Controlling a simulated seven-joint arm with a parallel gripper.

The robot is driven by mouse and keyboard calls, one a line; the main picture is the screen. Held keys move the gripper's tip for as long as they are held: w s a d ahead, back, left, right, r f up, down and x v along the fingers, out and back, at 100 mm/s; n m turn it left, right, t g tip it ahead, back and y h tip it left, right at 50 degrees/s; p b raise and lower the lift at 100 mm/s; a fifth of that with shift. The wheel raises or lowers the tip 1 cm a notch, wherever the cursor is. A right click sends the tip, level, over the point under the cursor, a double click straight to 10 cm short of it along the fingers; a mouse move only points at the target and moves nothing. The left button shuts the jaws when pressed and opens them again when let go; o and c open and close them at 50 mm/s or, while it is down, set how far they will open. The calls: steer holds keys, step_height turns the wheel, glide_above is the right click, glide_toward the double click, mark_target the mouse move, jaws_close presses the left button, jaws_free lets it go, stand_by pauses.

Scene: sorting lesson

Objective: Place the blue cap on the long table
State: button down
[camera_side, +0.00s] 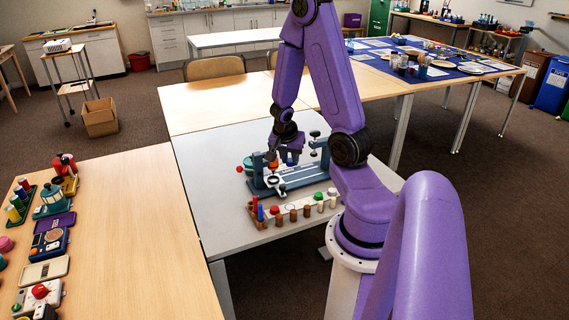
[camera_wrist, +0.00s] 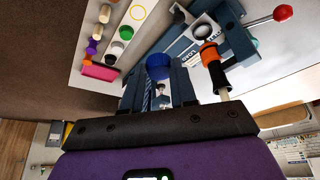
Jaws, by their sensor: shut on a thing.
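My gripper (camera_wrist: 158,82) is shut on the blue cap (camera_wrist: 158,66), which sits between its two dark fingers in the wrist view. In the side view my gripper (camera_side: 288,150) is low over a dark blue-grey fixture (camera_side: 300,180) on the grey table (camera_side: 225,185), and the small blue cap (camera_side: 291,160) shows below it. I cannot tell whether the cap touches the fixture. A long wooden table (camera_side: 150,240) stands at the left front; another wooden table (camera_side: 390,82), partly under a blue cloth, runs to the back right. Which is the long table is not marked.
An orange and black part (camera_wrist: 210,58) stands close beside my gripper. A rack (camera_side: 285,214) with several coloured pegs and caps lies in front of the fixture. Containers and devices line the left table's left side; its right part is clear. A cardboard box (camera_side: 100,118) stands on the floor.

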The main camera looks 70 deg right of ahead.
steer(key=shift+r, duration=0.1)
steer(key=shift+w+a, duration=0.3)
steer(key=shift+w, duration=0.05)
steer(key=w+a+n+t+y, duration=0.15)
steer(key=w+a+n, duration=0.25)
steer(key=a+n, duration=0.45)
steer(key=w+a+n+t+y, duration=0.15)
steer(key=w+a+n, duration=0.35)
steer(key=a, duration=0.6)
steer(key=w+a+n+t+y, duration=0.1)
steer(key=w+a+n+y, duration=0.25)
steer(key=a+n, duration=0.5)
steer(key=n+g+y, duration=0.1)
steer(key=n+y, duration=0.1)
steer(key=n, duration=0.4)
glide_toward(141, 263)
steer(key=shift+w+a+f+h, duration=0.2)
steer(key=shift+a+f, duration=0.15)
steer(key=shift+a, duration=0.15)
steer(key=shift+w+a+f+h, duration=0.15)
steer(key=shift+a+f, duration=0.2)
steer(key=shift+a, duration=0.2)
steer(key=shift+w+f, duration=0.3)
steer(key=shift+f, duration=0.05)
steer(key=shift+w+f, duration=0.1)
steer(key=shift+f, duration=1.55)
